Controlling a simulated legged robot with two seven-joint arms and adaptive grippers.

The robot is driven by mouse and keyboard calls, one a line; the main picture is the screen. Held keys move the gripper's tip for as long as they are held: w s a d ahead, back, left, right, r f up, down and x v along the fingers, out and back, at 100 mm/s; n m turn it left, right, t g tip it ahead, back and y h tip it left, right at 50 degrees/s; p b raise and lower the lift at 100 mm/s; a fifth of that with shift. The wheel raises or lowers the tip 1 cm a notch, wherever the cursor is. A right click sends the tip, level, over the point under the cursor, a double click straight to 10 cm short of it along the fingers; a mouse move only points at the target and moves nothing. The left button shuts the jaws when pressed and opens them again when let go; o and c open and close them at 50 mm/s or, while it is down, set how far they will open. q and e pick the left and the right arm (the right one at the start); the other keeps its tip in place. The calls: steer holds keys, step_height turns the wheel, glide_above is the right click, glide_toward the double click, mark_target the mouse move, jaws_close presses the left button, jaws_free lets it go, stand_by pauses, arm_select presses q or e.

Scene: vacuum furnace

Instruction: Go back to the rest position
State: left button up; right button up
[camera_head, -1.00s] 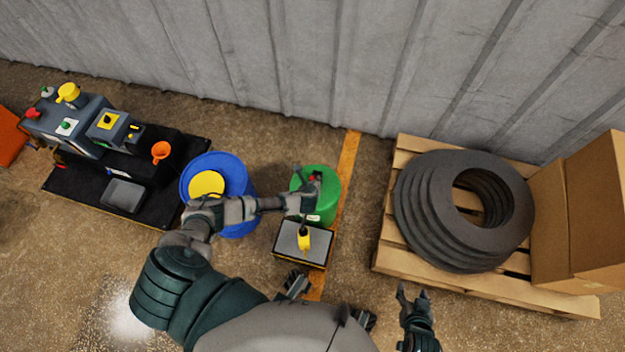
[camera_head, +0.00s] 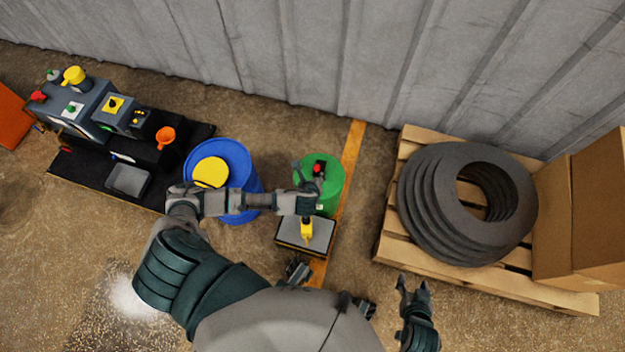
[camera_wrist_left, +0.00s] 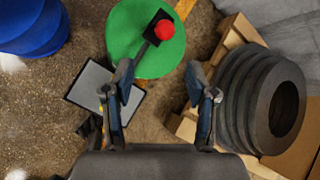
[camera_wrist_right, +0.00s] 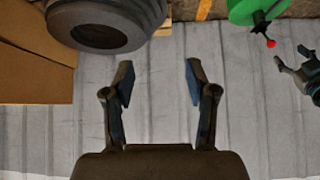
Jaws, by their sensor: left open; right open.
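My left arm comes in from the left in the head view and reaches right, with its gripper (camera_head: 308,182) over the green drum (camera_head: 327,182). In the left wrist view the left gripper (camera_wrist_left: 160,85) is open and empty, its fingers spread below the drum's red knob (camera_wrist_left: 164,30). My right gripper (camera_head: 411,284) is low in the head view, in front of the pallet. In the right wrist view the right gripper (camera_wrist_right: 158,85) is open with nothing between its fingers.
A blue drum (camera_head: 232,160) with a yellow lid stands left of the green one. A box with a grey top (camera_head: 318,232) sits before it. Stacked dark rings (camera_head: 425,205) and cardboard boxes (camera_head: 590,215) rest on a wooden pallet (camera_head: 400,235). A machine (camera_head: 95,110) stands at left; a corrugated wall (camera_head: 300,50) is behind.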

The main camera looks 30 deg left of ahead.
arm_select(q)
steer(key=shift+s+d+r, duration=0.15)
steer(key=shift+s+r, duration=0.2)
steer(key=shift+r, duration=0.05)
arm_select(e)
steer(key=shift+w, duration=0.1)
arm_select(q)
steer(key=s+d+f+n+g+h+p, duration=0.1)
steer(key=s+f+n+g+p, duration=0.1)
steer(key=s+n, duration=0.6)
steer(key=s+d+f+n+g+h+p, duration=0.1)
steer(key=s+f+n+p, duration=0.4)
steer(key=s, duration=0.6)
steer(key=s+d+f+n+g+h+p, duration=0.1)
steer(key=s+f+n+g+p, duration=0.2)
steer(key=s+n, duration=0.6)
step_height(320, 180, down, 3)
steer(key=shift+s+r+n, duration=0.2)
steer(key=shift+s+n, duration=0.2)
steer(key=shift+n, duration=0.4)
arm_select(e)
steer(key=s+d+f+g, duration=0.1)
steer(key=s+f+g, duration=0.2)
steer(key=s+f, duration=0.3)
steer(key=s+d+f+g+h, duration=0.1)
steer(key=s+f, duration=0.6)
steer(key=f, duration=0.8)
steer(key=shift+s+d+f+g+h, duration=0.2)
steer(key=shift+d+f+g+h, duration=0.15)
steer(key=shift+d+g, duration=0.65)
